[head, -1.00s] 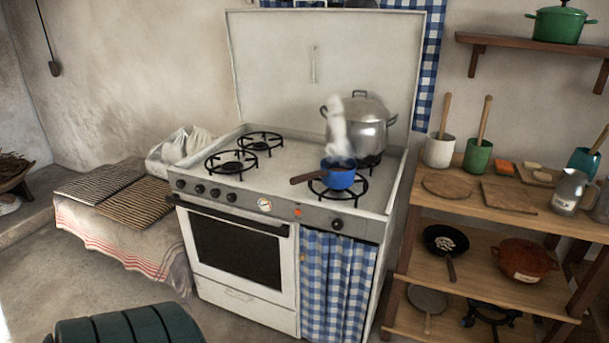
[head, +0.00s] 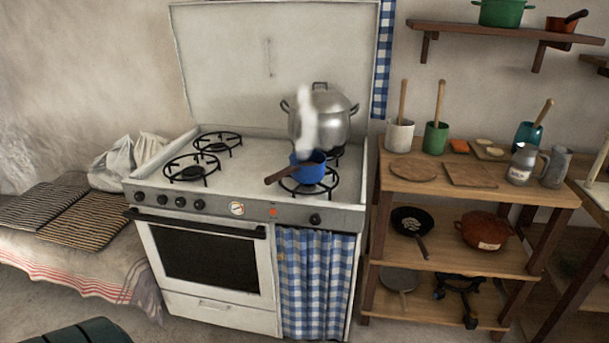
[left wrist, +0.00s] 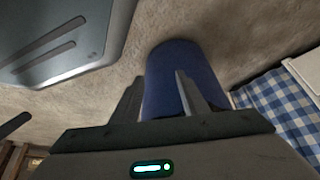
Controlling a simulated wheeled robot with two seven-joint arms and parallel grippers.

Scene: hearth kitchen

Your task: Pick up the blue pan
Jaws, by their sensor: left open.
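The blue pan (head: 309,170) is small and sits upright on the front-right burner of the white stove (head: 205,278). Its brown handle points left and toward the stove's front edge. White steam rises from about the pan. My left gripper (left wrist: 157,78) shows only in the left wrist view, with its two fingers apart and the jaws open. A dark blue rounded shape (left wrist: 172,60) lies behind the fingers; I cannot tell what it is. The pan cannot be made out in that view. My right gripper is in neither view.
A large silver pot (head: 330,120) stands behind the pan. The left burners (head: 192,168) are empty. A wooden shelf unit (head: 420,190) with cookware stands right of the stove. A low bench (head: 110,270) is at left. A dark green rounded thing (head: 80,332) is at the bottom left.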

